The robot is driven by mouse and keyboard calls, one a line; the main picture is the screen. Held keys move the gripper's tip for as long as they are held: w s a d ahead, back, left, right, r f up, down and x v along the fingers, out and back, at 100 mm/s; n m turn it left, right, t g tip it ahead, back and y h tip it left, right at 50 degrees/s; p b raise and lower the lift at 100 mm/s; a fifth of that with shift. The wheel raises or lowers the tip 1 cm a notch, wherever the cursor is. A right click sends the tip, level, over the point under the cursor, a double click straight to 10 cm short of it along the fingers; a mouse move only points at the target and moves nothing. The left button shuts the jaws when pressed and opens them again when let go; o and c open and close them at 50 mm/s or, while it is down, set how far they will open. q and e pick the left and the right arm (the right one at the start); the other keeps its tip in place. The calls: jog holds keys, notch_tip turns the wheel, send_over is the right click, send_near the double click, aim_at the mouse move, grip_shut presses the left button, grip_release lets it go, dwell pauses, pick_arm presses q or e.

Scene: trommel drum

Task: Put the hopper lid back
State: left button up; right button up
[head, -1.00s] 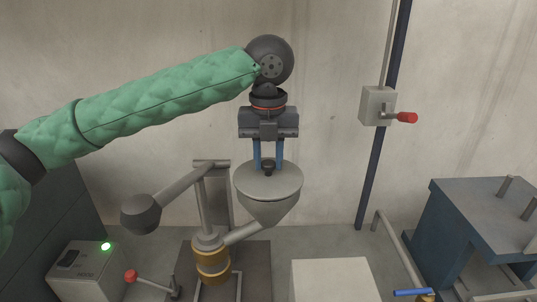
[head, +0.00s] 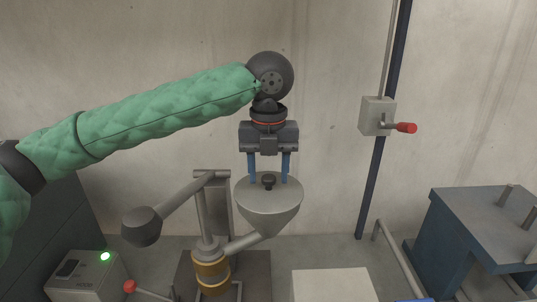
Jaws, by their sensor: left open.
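The grey hopper (head: 268,220) stands at the middle of the head view, on a spout leading to a brass-coloured column. A flat grey round lid (head: 269,196) lies on its top and appears level. The lid's dark knob (head: 269,181) stands up at its centre. My left gripper (head: 269,182) points straight down above the lid. Its two blue fingers are open, one on each side of the knob, with gaps to it. I cannot tell whether the fingertips touch the lid. My right gripper is not in view.
A lever arm with a dark weight (head: 142,227) stands left of the hopper. A control box with a green light (head: 88,275) is at lower left. A pale block (head: 331,285) is in front. A wall switch (head: 378,116) and a blue stand (head: 480,230) are at right.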

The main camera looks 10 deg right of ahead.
aim_at(269, 177)
pick_arm(q)
jog(key=shift+r, duration=0.3)
notch_tip(269, 177, up, 11)
jog(key=b, duration=0.4)
jog(key=shift+r, duration=0.2)
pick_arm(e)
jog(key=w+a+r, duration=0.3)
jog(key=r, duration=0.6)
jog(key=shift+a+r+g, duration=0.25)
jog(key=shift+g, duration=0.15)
